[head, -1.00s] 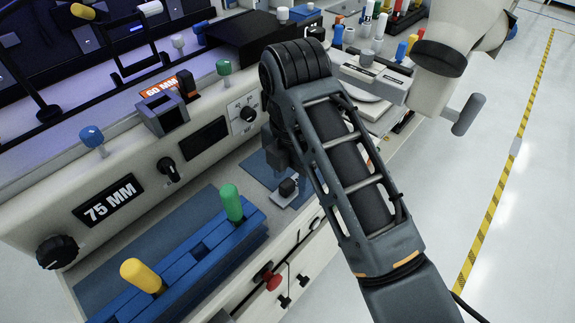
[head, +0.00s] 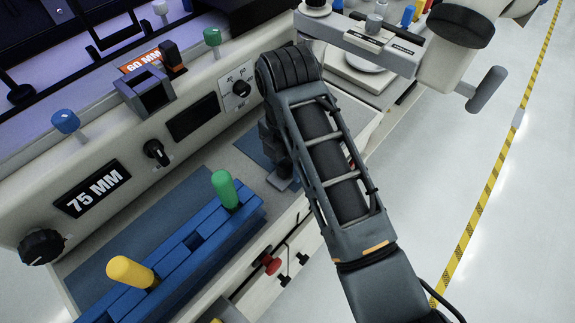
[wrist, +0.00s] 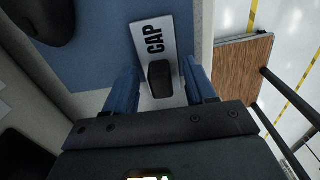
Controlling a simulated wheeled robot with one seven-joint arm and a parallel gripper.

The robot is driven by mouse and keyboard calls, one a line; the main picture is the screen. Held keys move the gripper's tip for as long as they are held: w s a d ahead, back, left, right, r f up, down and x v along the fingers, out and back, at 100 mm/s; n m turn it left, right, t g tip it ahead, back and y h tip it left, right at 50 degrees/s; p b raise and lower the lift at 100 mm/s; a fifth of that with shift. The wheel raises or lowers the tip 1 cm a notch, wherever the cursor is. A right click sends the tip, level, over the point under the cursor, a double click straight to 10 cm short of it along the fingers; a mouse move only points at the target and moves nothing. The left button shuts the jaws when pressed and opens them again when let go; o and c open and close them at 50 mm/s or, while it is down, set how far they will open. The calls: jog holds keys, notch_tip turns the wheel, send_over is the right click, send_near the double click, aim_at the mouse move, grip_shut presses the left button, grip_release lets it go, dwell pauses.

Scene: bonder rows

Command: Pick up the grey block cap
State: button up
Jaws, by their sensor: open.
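The grey block cap (wrist: 160,80) shows in the wrist view as a dark grey block with rounded edges. It is on a pale plate (wrist: 143,22) lettered CAP, which lies on a blue mat. My gripper (wrist: 160,70) is open, with one blue finger on each side of the cap. Gaps show between the fingers and the cap, and I cannot see either finger touching it. In the head view my gripper (head: 280,165) is low over the bench's small blue mat, and my wrist and arm mostly hide the cap.
A blue rack (head: 190,245) with a green peg (head: 224,188) and a yellow peg (head: 132,271) stands left of my arm. The bench's upright panel (head: 130,160) carries knobs and labels. A microscope-like machine (head: 440,50) is behind right. Open floor lies right.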

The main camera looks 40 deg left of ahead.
jog(key=shift+f, duration=0.15)
grip_shut()
dwell(0.4)
